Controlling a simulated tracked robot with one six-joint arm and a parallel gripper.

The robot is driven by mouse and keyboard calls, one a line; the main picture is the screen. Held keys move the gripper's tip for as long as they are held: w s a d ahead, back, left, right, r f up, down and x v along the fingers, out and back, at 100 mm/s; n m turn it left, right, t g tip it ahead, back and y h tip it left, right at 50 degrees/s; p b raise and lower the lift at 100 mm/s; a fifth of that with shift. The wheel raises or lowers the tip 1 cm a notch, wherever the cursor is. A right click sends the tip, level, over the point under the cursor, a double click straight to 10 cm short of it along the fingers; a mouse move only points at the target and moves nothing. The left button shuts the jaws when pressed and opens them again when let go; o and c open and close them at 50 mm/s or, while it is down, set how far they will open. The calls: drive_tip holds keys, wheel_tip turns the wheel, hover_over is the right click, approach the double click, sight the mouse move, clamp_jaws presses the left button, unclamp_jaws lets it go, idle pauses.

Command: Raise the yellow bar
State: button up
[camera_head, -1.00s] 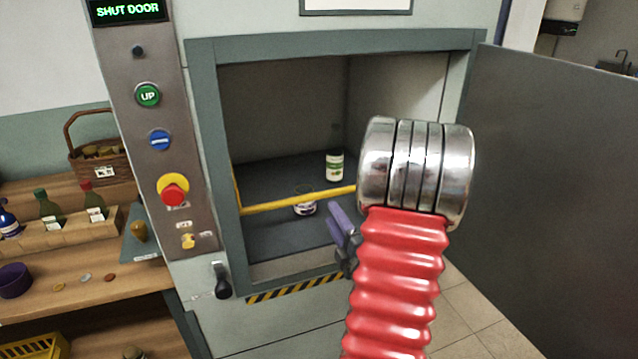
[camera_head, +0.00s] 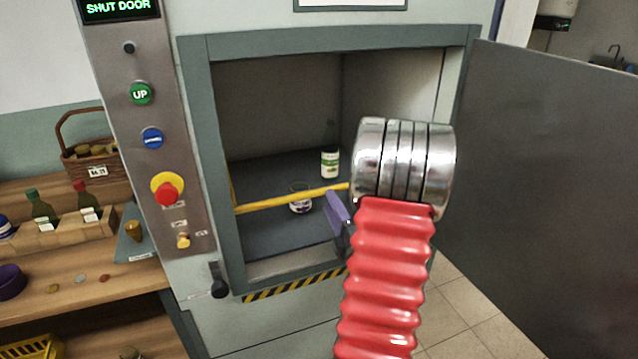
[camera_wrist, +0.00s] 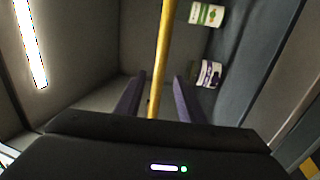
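The yellow bar (camera_head: 292,198) crosses the lower part of the cabinet opening, nearly level, rising slightly to the right. Its right end is hidden behind my wrist. My gripper (camera_head: 340,222) has purple fingers and is at the right part of the opening, by the bar. In the wrist view, the bar (camera_wrist: 162,50) runs between the two spread fingers of my gripper (camera_wrist: 160,92), with gaps on both sides. The gripper is open and not closed on the bar. I cannot tell how deep the bar sits between the fingers.
Inside the cabinet stand a green-labelled jar (camera_head: 330,163) and a lower purple-labelled jar (camera_head: 300,203). The open door (camera_head: 545,190) is at the right. A button panel (camera_head: 150,200) is at the left, under a display (camera_head: 118,9) reading "SHUT DOOR". A wooden shelf (camera_head: 90,300) stands further left.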

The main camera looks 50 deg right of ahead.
drive_tip(key=x, duration=1)
drive_tip(key=shift+a, duration=0.1)
drive_tip(key=shift+c, duration=0.5)
clamp_jaws()
drive_tip(key=shift+f, duration=0.1)
